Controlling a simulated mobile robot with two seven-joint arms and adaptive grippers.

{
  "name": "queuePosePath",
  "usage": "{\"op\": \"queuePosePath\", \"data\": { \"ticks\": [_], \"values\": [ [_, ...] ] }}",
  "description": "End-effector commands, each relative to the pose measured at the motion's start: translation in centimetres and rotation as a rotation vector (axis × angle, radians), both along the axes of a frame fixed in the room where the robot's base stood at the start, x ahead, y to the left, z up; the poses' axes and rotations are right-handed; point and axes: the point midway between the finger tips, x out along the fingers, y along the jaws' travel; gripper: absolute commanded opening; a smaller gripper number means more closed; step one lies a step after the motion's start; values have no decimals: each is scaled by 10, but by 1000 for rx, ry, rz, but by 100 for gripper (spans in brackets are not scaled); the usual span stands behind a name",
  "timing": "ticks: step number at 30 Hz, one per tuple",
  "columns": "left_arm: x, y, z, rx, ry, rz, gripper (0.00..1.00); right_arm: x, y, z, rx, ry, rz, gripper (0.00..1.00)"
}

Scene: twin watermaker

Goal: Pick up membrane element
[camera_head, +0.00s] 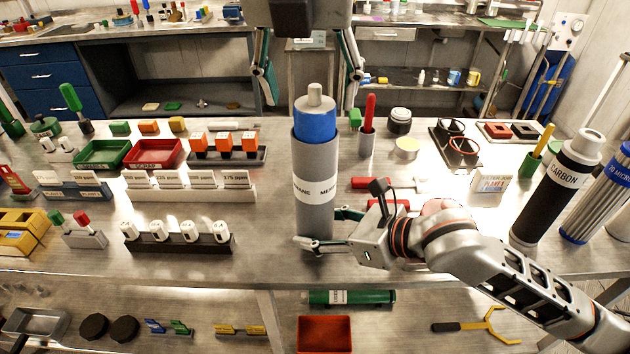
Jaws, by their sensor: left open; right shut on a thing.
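The membrane element (314,122) is a blue cylinder with a pale grey stepped top. It stands upright inside a tall grey tube with a white "MEMBRANE" label (316,160), and only its upper part shows. My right gripper (322,229) comes in from the right and is shut around the lower part of the grey tube. My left gripper (311,97) hangs from the top of the view, open and empty. Its fingers are spread to the left and right of the element's top, and how near they are in depth is hard to tell.
A black rack of white cartridges (180,246) and label stands (188,194) are left of the tube. A red-handled tool in a cup (367,138) stands close right. A carbon cylinder (556,190) stands far right. Some metal bench top is clear left of the tube.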

Motion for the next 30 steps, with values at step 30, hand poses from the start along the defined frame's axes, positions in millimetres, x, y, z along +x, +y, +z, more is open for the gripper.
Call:
{"op": "queuePosePath", "data": {
  "ticks": [30],
  "values": [
    [20,-7,-45,-2,-2,-2,23,0,0,0,0,0,0,20]
  ]
}}
